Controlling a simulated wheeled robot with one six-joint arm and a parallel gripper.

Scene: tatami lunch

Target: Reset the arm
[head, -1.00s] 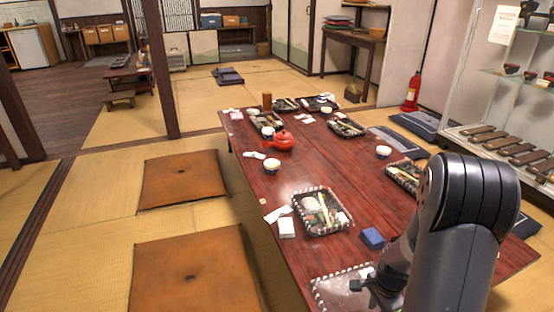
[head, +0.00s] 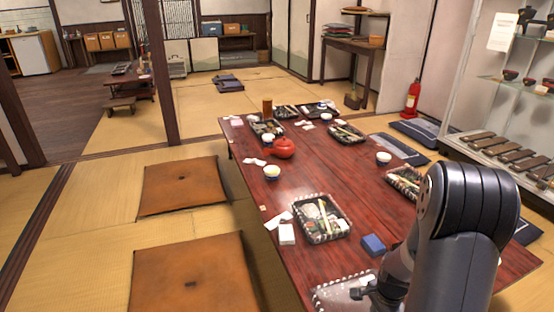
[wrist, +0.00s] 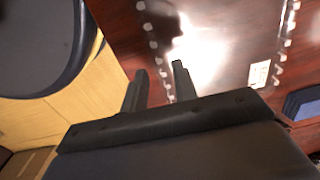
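My arm rises at the right of the head view, and my gripper (head: 362,292) shows small and dark at the lower edge, over the near end of the red-brown table. In the wrist view my gripper (wrist: 158,82) has its two fingers apart with nothing between them. A clear tray with a white-dotted rim (head: 322,295) lies on the table under and beside the gripper. It also shows beyond the fingertips in the wrist view (wrist: 212,50), with glare on it.
The low table (head: 330,180) carries bento trays (head: 322,236), a red teapot (head: 283,148), bowls (head: 272,172) and a blue box (head: 373,245). Brown floor cushions (head: 186,275) lie left of it. A glass display case (head: 500,110) stands at right. Tatami at left is open.

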